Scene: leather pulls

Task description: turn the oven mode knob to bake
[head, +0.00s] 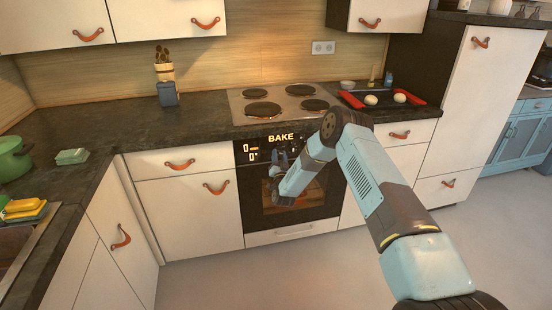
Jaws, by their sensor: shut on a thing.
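The built-in oven (252,215) has a black front and stands in the cabinets under the hob. My gripper (278,159) is at the oven's control panel, just below the word BAKE, and is shut on the mode knob. The knob itself is mostly hidden by the gripper, and its pointer cannot be made out. My arm crosses in front of the oven's right side and covers part of the door.
A hob (285,101) with several dark plates lies above the oven. A dark tray with red handles (412,98) holds pale round pieces on the counter at right. A utensil holder (164,72) stands at the back left. The floor (230,275) before the oven is clear.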

